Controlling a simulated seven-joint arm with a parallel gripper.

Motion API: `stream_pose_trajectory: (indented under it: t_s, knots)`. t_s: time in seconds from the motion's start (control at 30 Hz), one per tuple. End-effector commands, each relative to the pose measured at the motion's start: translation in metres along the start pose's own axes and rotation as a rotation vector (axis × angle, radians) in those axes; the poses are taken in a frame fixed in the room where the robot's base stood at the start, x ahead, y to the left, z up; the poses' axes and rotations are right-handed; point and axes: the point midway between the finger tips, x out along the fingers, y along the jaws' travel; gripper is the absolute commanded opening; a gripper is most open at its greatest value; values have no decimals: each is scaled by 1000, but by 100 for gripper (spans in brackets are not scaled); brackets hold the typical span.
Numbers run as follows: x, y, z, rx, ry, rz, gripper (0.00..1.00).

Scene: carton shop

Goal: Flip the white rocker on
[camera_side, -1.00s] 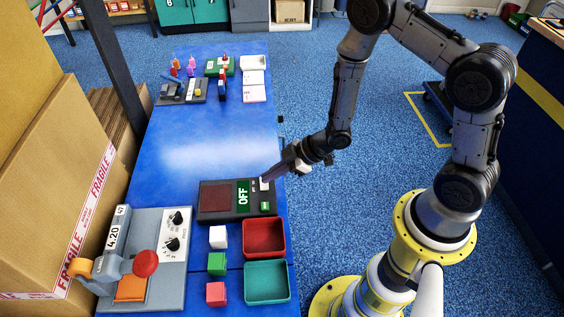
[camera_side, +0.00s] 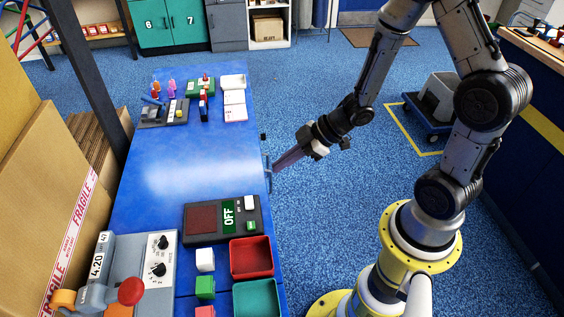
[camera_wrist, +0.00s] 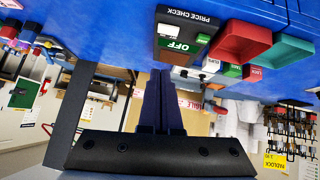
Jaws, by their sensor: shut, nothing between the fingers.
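The white rocker (camera_side: 250,202) sits at the upper right of a dark price-check device (camera_side: 193,237) on the blue table. Beside it, a green display (camera_side: 229,213) reads OFF; in the wrist view, the display (camera_wrist: 178,45) appears upside down and also reads OFF. My gripper (camera_side: 275,170) is shut and empty. In the side view it appears beyond the device, by the table's right edge, apart from the rocker. In the wrist view, the closed fingers (camera_wrist: 160,74) point toward the device.
White (camera_side: 205,260), green (camera_side: 205,287) and red (camera_side: 205,312) cubes stand in front of the device. Red (camera_side: 268,258) and teal (camera_side: 238,298) trays are beside them. A scale (camera_side: 127,262) is at front left. The table's middle is clear.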

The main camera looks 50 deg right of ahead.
Motion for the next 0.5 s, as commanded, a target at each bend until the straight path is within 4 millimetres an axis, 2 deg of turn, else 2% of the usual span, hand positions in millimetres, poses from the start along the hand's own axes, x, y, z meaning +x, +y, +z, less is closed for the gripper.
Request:
stream_pose_trajectory:
  t_s: [0.23, 0.5]
  knots:
    - [1, 2, 0, 6, 2, -4, 0]
    - [3, 17, 0, 76, 5, -73, 0]
